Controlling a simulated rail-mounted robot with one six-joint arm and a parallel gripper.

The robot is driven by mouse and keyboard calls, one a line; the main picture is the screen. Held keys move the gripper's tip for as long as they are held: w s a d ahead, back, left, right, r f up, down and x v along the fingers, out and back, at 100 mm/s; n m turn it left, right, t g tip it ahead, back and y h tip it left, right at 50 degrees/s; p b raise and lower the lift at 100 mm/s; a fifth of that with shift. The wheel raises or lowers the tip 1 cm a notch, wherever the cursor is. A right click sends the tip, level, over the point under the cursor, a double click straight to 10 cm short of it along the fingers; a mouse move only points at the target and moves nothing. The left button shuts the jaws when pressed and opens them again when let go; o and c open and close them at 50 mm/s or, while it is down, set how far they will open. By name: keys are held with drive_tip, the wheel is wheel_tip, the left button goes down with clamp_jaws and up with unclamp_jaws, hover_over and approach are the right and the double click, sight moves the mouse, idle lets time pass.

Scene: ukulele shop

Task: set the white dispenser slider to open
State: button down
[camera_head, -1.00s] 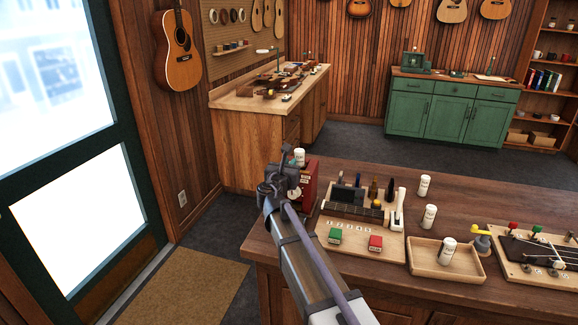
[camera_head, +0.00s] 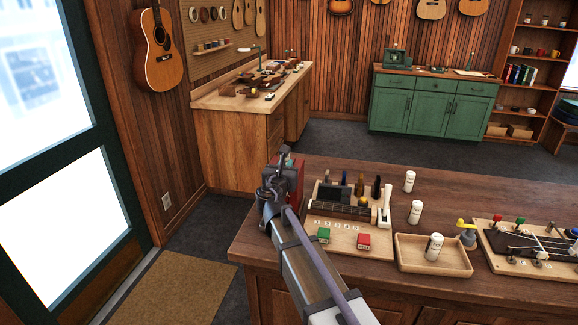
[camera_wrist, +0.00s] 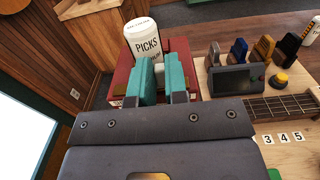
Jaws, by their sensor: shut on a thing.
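The red dispenser box (camera_wrist: 122,82) stands at the table's left end, with a white canister marked PICKS (camera_wrist: 145,42) above it in the wrist view. My gripper (camera_wrist: 161,78) is at the front of the dispenser, its two teal fingers nearly upright. A small pale part, seemingly the white slider (camera_wrist: 160,73), shows between the fingers, which are shut on it. The fingers hide most of the slider, so its position along its track cannot be told. In the head view my gripper (camera_head: 272,187) covers much of the red dispenser (camera_head: 297,178).
Further right are a wooden tray (camera_head: 405,266) and white bottles (camera_head: 415,212).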

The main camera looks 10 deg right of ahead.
drive_tip(key=shift+s+d, duration=0.1)
drive_tip(key=shift+d, duration=0.1)
drive_tip(key=c, duration=1.1)
unclamp_jaws()
drive_tip(key=shift+c, duration=0.2)
drive_tip(key=v, duration=1)
drive_tip(key=shift+s, duration=0.4)
drive_tip(key=shift+a, duration=0.1)
